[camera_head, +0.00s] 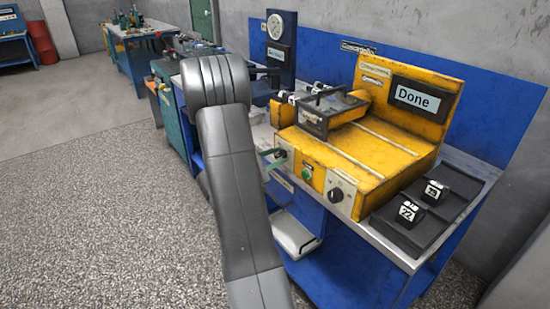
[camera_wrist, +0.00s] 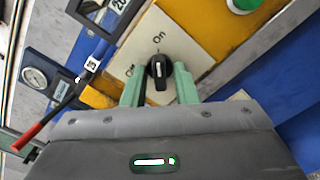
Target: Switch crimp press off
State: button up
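The yellow machine (camera_head: 365,155) stands on the bench, and its screen reads "Done". A black rotary switch (camera_wrist: 159,71) sits on a pale plate (camera_wrist: 178,42) marked "On" and "Off" on the yellow front. Its white mark runs roughly up and down in the wrist view, in line with "On". My gripper (camera_wrist: 160,82) has its two green fingers apart, one on each side of the switch. I cannot tell whether they touch it. In the head view my gripper (camera_head: 270,157) is at the machine's left front corner, partly hidden by my arm.
A green button (camera_head: 306,173) and another black knob (camera_head: 336,195) are on the machine's front. A black tray (camera_head: 455,211) with two numbered blocks lies to the right. A gauge panel (camera_head: 281,47) stands behind my arm. The floor on the left is clear.

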jog(key=shift+n, duration=0.3)
jog(key=n+p, duration=0.2)
jog(key=n, duration=0.2)
jog(key=n+p, duration=0.2)
jog(key=n, duration=0.2)
jog(key=shift+s+r+n+p, duration=0.1)
jog(key=shift+n+p, duration=0.25)
jog(key=shift+n, duration=0.05)
jog(key=n+p, duration=0.3)
jog(key=n, duration=0.1)
jog(key=shift+n+p, duration=1.2)
jog(key=shift+n, duration=1)
jog(key=o, duration=0.7)
jog(key=shift+c, duration=0.2)
